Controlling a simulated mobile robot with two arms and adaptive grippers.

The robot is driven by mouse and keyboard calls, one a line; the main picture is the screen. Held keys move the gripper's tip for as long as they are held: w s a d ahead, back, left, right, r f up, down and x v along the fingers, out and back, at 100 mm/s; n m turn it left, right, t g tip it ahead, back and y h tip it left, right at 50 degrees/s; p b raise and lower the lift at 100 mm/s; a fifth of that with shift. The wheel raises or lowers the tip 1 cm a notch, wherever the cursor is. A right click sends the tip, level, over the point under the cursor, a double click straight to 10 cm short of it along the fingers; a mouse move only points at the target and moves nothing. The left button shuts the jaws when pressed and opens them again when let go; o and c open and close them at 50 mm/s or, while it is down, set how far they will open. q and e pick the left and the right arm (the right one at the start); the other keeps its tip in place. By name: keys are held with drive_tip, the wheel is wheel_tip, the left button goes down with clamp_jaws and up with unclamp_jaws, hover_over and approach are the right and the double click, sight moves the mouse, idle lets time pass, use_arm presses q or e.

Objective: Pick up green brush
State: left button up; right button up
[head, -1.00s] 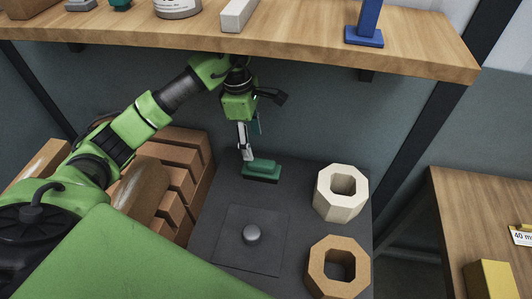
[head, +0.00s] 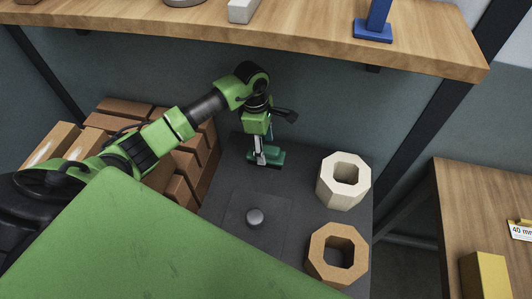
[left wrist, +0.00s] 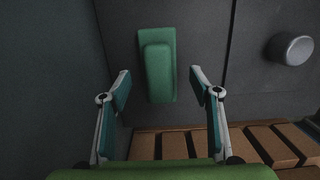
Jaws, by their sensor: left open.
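The green brush (head: 272,157) lies on the dark grey bench top near its back edge, to the right of the brick stack. It has a green block body with a raised green grip along its top. In the left wrist view the green brush (left wrist: 158,65) lies ahead of and between the two fingers. My left gripper (head: 260,160) points down at the brush and hides part of it. In the left wrist view my left gripper (left wrist: 160,85) is open and empty, with one finger on each side of the brush. My right gripper is not in view.
Reddish bricks (head: 190,170) are stacked left of the brush. A round grey knob (head: 255,217) sits on a plate in front of it. A white octagonal block (head: 330,195) and a tan one (head: 318,262) stand to the right. A wooden shelf (head: 300,45) overhangs behind.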

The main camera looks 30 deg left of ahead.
use_arm(q)
drive_tip(key=shift+w+d+f, duration=0.1)
drive_tip(key=shift+f, duration=0.6)
drive_tip(key=shift+w+d+f, duration=0.1)
drive_tip(key=shift+f, duration=0.6)
drive_tip(key=c, duration=1.3)
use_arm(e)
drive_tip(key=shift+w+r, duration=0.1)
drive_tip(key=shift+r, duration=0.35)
use_arm(q)
drive_tip(key=shift+r, duration=0.1)
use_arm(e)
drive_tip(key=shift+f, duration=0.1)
use_arm(q)
drive_tip(key=shift+r, duration=0.5)
drive_tip(key=s+a+r+b, duration=0.2)
drive_tip(key=s+r+b, duration=0.2)
drive_tip(key=s+r, duration=0.8)
drive_tip(key=shift+s+a+b, duration=0.15)
drive_tip(key=shift+s+b, duration=0.25)
drive_tip(key=shift+s, duration=0.6)
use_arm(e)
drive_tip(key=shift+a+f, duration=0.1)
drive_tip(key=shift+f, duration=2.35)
